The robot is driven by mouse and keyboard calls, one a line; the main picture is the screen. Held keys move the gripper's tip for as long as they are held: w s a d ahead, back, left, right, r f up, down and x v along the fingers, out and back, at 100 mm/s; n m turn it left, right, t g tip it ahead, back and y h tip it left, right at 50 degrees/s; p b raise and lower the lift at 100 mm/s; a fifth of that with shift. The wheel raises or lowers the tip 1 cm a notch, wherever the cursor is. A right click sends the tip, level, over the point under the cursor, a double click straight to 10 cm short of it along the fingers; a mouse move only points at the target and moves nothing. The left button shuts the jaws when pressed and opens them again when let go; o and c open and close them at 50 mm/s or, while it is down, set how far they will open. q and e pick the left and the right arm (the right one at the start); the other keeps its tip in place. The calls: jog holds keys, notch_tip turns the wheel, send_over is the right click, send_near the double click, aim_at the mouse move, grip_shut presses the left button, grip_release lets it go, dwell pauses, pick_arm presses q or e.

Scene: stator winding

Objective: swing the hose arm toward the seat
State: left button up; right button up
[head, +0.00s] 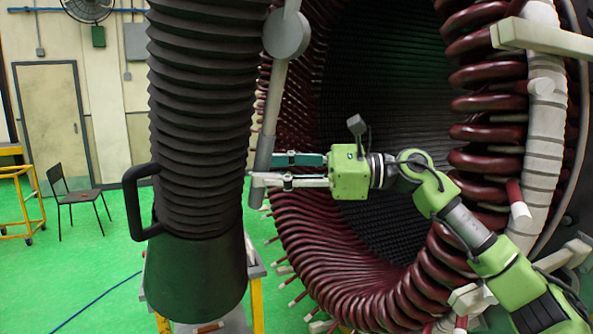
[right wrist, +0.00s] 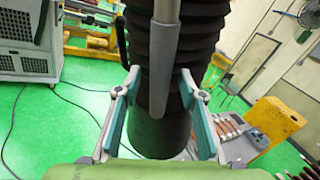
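A thick black corrugated hose (head: 203,80) hangs at the left centre in the head view, ending in a dark smooth hood (head: 195,275) with a black side handle (head: 135,203). A grey jointed arm (head: 272,95) hangs just right of the hose; its lower rod also shows in the right wrist view (right wrist: 164,60). My right gripper (head: 252,177) is level with the rod's lower end, coming from the right. In the right wrist view its fingers (right wrist: 160,80) are spread, with the rod between them and gaps visible. A dark chair (head: 76,198) stands at the far left. My left gripper is not in view.
The large stator (head: 390,60) with dark red coils fills the right side, close behind my right arm. A yellow-legged stand (head: 257,300) is below the hood. A yellow cart (head: 22,205) stands far left. Green floor between hose and chair is open, crossed by a blue cable (head: 95,305).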

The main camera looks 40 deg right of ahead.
jog(key=v, duration=1.1)
jog(key=shift+d, duration=0.2)
jog(key=shift+s, duration=0.15)
